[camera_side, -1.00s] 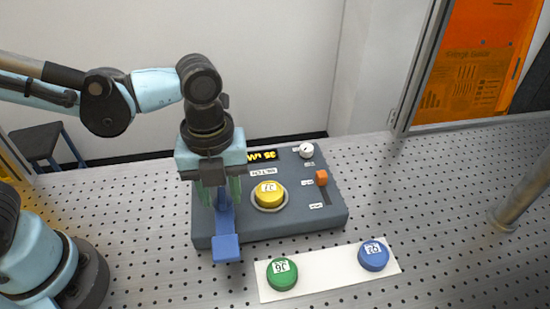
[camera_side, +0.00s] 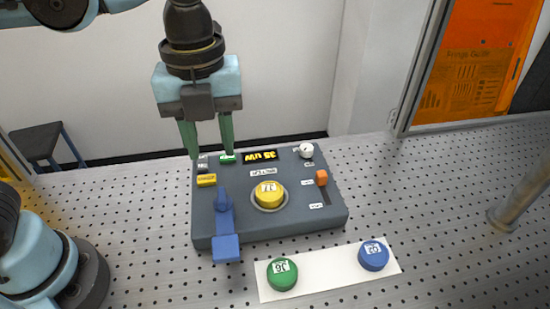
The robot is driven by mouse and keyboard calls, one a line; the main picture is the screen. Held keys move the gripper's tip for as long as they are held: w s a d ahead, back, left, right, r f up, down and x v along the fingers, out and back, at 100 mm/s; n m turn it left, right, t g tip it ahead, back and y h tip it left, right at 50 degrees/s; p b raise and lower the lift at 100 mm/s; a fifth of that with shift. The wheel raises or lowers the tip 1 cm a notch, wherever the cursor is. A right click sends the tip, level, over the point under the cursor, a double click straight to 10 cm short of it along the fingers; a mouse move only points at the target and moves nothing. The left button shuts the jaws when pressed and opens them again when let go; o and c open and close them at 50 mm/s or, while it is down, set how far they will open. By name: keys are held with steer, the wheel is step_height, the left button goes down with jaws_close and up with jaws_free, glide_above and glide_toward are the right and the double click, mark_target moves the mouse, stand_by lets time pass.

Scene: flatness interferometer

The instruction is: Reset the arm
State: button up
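My gripper (camera_side: 212,156) hangs above the back left part of the grey control box (camera_side: 300,215). Its two green fingers point down and stand apart with nothing between them. The blue lever (camera_side: 225,225) on the box's left side is clear of the fingers and reaches over the front edge. A yellow puck (camera_side: 268,194) marked with a label sits in the round seat in the middle of the box.
A display reading "35 UW" (camera_side: 260,156), a white knob (camera_side: 306,150) and an orange slider (camera_side: 321,177) are on the box. Green (camera_side: 282,274) and blue (camera_side: 373,256) pucks sit on a white strip (camera_side: 325,272) in front.

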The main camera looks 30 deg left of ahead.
steer(key=shift+r, duration=0.65)
